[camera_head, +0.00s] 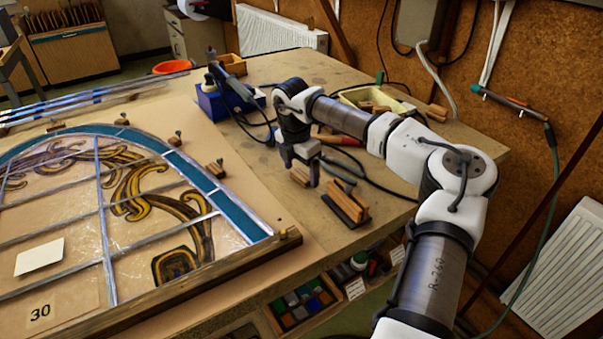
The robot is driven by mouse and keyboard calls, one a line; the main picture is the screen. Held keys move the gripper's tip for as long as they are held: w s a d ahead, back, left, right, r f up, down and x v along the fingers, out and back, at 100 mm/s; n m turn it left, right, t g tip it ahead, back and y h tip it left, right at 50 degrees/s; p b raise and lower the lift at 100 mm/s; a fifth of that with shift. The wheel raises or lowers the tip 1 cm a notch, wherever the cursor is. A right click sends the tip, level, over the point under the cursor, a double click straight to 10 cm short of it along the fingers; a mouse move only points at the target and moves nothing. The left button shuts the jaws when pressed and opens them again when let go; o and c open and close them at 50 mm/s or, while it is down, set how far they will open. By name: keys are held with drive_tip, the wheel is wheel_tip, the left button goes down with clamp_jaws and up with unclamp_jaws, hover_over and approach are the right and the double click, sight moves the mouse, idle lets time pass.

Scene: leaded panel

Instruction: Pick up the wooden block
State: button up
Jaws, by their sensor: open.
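My gripper (302,170) is at the end of my white and grey arm, over the right part of the workbench, pointing down. Its jaws are open, with nothing clearly between them. A small wooden block (299,178) shows low beside the fingers, partly hidden by them; I cannot tell whether they touch it. A larger wooden block (350,203) on a dark base stands to the right and nearer the bench's front edge, apart from the gripper. Small wooden blocks (214,169) also sit along the leaded panel's (110,200) curved edge. Which block the task means is unclear.
A blue box (222,103) with a soldering iron and cable stands behind the gripper to the left. A pale tray (375,98) with wood pieces is behind my arm. Cables and tools lie near the gripper. Compartments (300,302) with coloured pieces are below the bench edge.

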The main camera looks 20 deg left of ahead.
drive_tip(key=shift+f, duration=0.55)
drive_tip(key=c, duration=1.1)
drive_tip(key=shift+o, duration=0.2)
